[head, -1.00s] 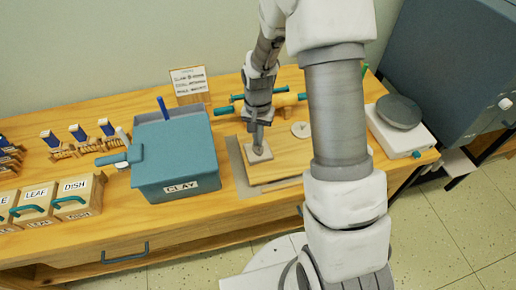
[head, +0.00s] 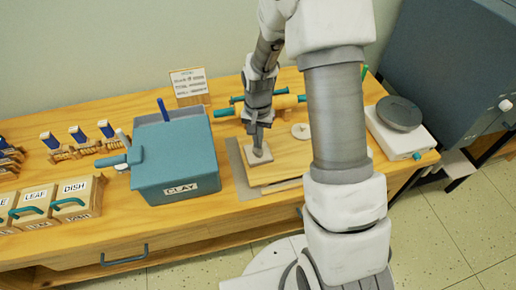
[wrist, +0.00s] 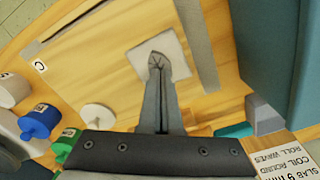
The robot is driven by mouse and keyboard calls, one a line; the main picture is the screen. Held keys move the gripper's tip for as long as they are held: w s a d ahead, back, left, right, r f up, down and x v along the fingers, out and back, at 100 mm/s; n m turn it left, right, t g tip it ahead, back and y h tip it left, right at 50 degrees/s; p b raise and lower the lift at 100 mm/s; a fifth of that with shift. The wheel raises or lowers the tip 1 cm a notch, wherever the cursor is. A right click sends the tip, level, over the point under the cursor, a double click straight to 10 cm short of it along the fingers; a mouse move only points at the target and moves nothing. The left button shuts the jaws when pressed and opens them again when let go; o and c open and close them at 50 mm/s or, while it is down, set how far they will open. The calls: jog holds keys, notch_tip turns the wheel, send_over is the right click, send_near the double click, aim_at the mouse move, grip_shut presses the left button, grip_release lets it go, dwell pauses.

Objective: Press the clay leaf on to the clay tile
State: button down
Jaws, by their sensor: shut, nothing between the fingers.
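The clay tile (head: 254,159) is a small pale grey square lying on the wooden board; it also shows in the wrist view (wrist: 175,42). My gripper (head: 258,150) points down over the tile, its fingers together and empty. In the wrist view the fingertips (wrist: 157,66) are over the tile's near part. A small grey shape with dark lines at the tips may be the clay leaf, but I cannot tell it apart from the fingers. Whether the tips touch it is also unclear.
The wooden board (head: 285,165) carries a pale round disc (head: 300,131) right of the tile. A teal clay bin (head: 176,160) stands close on the left. A rolling pin with teal handles (head: 285,101) lies behind. A white device with a grey round top (head: 401,128) stands right.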

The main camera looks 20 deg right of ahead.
notch_tip(320, 180, up, 8)
jog(key=p, duration=0.4)
jog(key=shift+p, duration=0.4)
notch_tip(320, 180, up, 8)
jog(key=n+t, duration=0.1)
send_over(260, 153)
jog(key=s+r+n+t, duration=0.2)
jog(key=s+r, duration=0.3)
jog(key=r, duration=0.4)
jog(key=s+r+n+t, duration=0.2)
jog(key=s+r, duration=0.6)
jog(key=s, duration=0.5)
jog(key=shift+s+r+n+t, duration=0.3)
jog(key=shift+s+n, duration=0.1)
jog(key=shift+n, duration=0.1)
jog(key=shift+a, duration=0.1)
